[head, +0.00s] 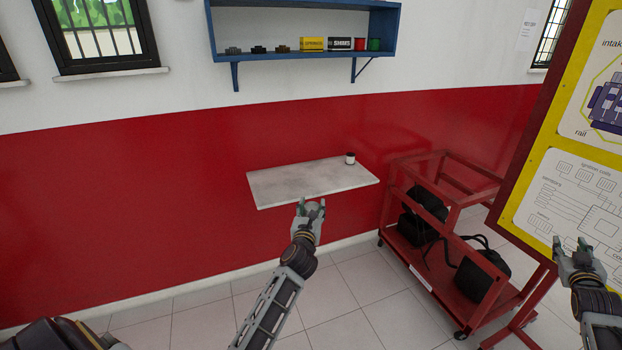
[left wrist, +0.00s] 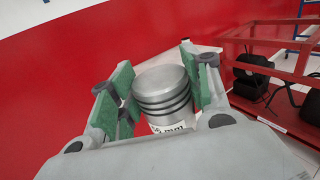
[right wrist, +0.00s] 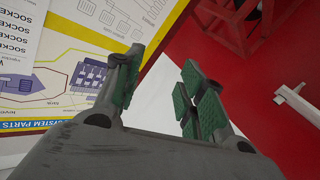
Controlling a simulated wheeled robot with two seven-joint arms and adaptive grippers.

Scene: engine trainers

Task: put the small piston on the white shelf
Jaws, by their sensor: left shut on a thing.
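The small piston (left wrist: 160,88) is a silver cylinder with dark ring grooves, seen between the green-padded fingers of my left gripper (left wrist: 160,92). The gripper is shut on it. In the head view my left gripper (head: 313,208) is at the front edge of the white shelf (head: 300,183), and the piston cannot be made out there. The white shelf also shows behind the piston in the left wrist view (left wrist: 203,50). I cannot tell the gap between piston and shelf. My right gripper (head: 573,247) is open and empty by the poster board, also in the right wrist view (right wrist: 158,90).
A small white jar with a dark lid (head: 350,158) stands at the shelf's back right. A red cart (head: 440,210) with black items is to the right. A blue wall shelf (head: 305,56) with boxes and cans hangs above. The white shelf's left and middle are clear.

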